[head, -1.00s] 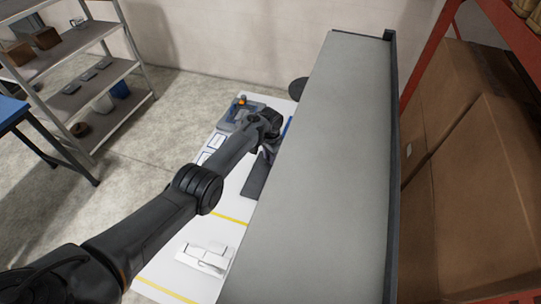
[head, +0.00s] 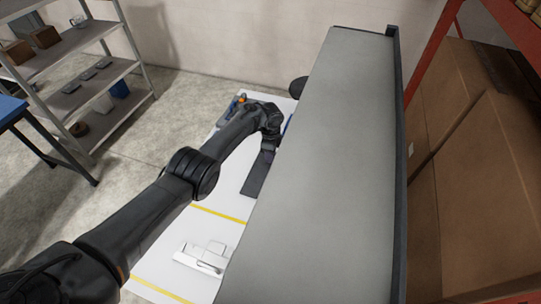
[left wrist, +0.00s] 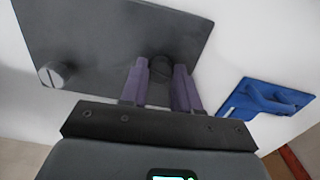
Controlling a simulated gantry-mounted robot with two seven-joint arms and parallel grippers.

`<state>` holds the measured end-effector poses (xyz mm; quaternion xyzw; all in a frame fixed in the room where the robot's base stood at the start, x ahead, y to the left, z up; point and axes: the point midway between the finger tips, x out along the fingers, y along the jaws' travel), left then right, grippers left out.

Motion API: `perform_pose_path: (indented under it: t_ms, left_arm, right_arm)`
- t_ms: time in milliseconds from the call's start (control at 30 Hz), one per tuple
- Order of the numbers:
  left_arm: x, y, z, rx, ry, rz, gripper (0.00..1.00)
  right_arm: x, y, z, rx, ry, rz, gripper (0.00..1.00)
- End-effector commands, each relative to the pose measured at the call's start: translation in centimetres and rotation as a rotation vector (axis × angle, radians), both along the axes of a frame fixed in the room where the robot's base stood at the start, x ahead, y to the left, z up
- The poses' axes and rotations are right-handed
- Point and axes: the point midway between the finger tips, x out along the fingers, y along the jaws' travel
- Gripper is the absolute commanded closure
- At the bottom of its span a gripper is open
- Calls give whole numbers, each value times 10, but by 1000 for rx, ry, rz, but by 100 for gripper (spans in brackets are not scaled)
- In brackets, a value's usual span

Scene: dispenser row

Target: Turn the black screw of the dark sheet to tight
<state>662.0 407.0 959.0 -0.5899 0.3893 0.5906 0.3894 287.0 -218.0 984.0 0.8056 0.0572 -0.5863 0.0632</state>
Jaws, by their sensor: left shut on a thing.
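The dark sheet (left wrist: 95,35) fills the upper left of the left wrist view; part of it also shows in the head view (head: 257,178), beside the large grey panel. The black screw (left wrist: 160,66) sits on the sheet between the purple fingers of my left gripper (left wrist: 161,82), which is shut on it. A grey slotted screw (left wrist: 52,75) stands on the sheet's left corner, apart from the gripper. In the head view the fingers and the black screw are hidden by my wrist and the panel. My right gripper does not show.
A blue fixture (left wrist: 265,98) stands right of the sheet. A large grey panel (head: 310,170) covers the table's right side. A white bracket (head: 203,258) lies on the white table (head: 215,228) with yellow lines. A shelf (head: 105,80) stands at left, boxes (head: 470,190) at right.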

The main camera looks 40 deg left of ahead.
Motion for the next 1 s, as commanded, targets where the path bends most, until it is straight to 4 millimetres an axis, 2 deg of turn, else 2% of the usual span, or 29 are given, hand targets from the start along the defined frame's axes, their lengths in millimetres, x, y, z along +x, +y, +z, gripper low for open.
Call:
perform_pose_path:
  t_ms: [1000]
  left_arm:
    - [3,-2,2,2,-6,-949,100]
  right_arm:
    - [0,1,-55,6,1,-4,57]
